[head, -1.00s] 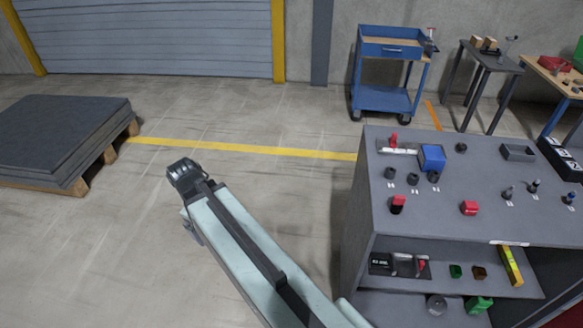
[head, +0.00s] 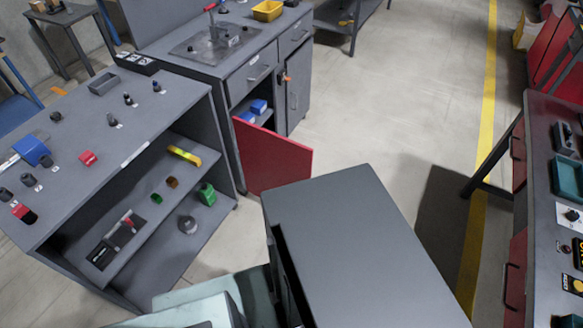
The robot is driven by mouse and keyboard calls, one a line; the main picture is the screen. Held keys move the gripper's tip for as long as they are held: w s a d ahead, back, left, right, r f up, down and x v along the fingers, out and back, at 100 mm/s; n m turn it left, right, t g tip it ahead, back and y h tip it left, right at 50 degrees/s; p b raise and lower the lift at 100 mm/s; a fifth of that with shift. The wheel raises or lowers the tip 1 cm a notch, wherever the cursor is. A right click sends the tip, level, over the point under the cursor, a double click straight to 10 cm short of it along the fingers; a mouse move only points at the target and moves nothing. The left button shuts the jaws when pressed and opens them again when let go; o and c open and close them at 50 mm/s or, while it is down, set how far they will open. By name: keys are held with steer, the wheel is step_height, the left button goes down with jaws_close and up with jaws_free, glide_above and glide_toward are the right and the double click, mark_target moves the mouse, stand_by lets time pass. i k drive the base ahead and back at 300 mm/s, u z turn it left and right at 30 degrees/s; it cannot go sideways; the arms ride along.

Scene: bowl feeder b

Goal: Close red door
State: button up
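The red door (head: 275,157) stands open at the front of a grey cabinet (head: 240,85). It swings out to the right from the left side of the opening, leaving the shelves inside partly visible with blue items (head: 256,108) on them. Its lower right part is close behind or beside a large dark block in the picture. My gripper is not in view. Pale parts of my arm show at the bottom edge, left of the block, so where my gripper is relative to the door cannot be seen.
The large dark grey block (head: 350,250) fills the lower middle; I cannot tell whether it is mine. A grey shelf unit (head: 75,110) with small parts stands left. A workbench with red fronts (head: 545,200) stands right. Floor (head: 375,120) between is clear.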

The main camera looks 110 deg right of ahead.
mark_target(270, 159)
steer(key=u, duration=0.05)
steer(key=k, duration=0.1)
steer(key=u, duration=0.9)
steer(key=i, duration=1.85)
steer(key=z, duration=5.1)
steer(key=i, duration=1.1)
